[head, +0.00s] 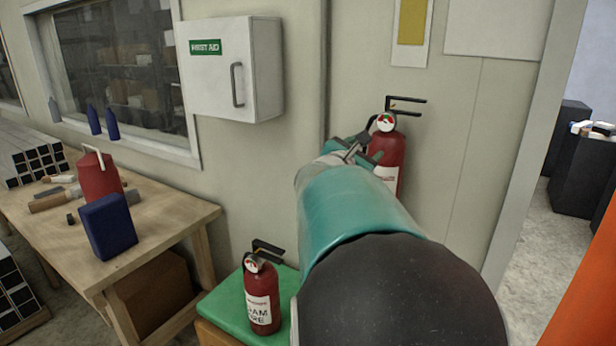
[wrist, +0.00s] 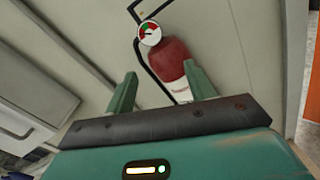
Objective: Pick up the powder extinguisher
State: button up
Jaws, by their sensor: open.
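A red extinguisher (head: 388,160) with a black handle and a round gauge hangs on the wall, partly hidden behind my arm. Its label is too small to read. It also shows in the wrist view (wrist: 172,62), between and beyond my fingertips. My gripper (head: 362,150) is open and empty in front of it, its two teal fingers (wrist: 161,82) spread to either side of the extinguisher's body; I cannot tell whether they touch it. A second red extinguisher (head: 260,298) stands upright on a green-topped stand; its label reads partly "AM" and "RE".
A white wall cabinet (head: 232,70) juts out left of my arm. A wooden workbench (head: 165,215) holds a red can (head: 98,180), a blue box (head: 107,226) and tools. The green-topped stand (head: 215,303) is below my arm. A doorway opens at right.

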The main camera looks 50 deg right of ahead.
aim_at(386, 119)
jog(key=d+n, duration=0.1)
jog(key=d, duration=0.3)
jog(key=w+d+r+n+h, duration=0.1)
jog(key=d+n, duration=0.1)
jog(key=d, duration=0.2)
jog(key=w+d+r+n, duration=0.1)
jog(key=d, duration=0.3)
jog(key=shift+d+r+n+t+h, duration=0.15)
jog(key=shift+d+n+t+h, duration=0.15)
jog(key=shift+n+t, duration=0.1)
jog(key=shift+s+d+r, duration=0.1)
jog(key=shift+d, duration=0.15)
jog(key=x, duration=0.5)
jog(key=shift+w+r, duration=0.25)
jog(key=shift+w, duration=0.1)
grip_shut()
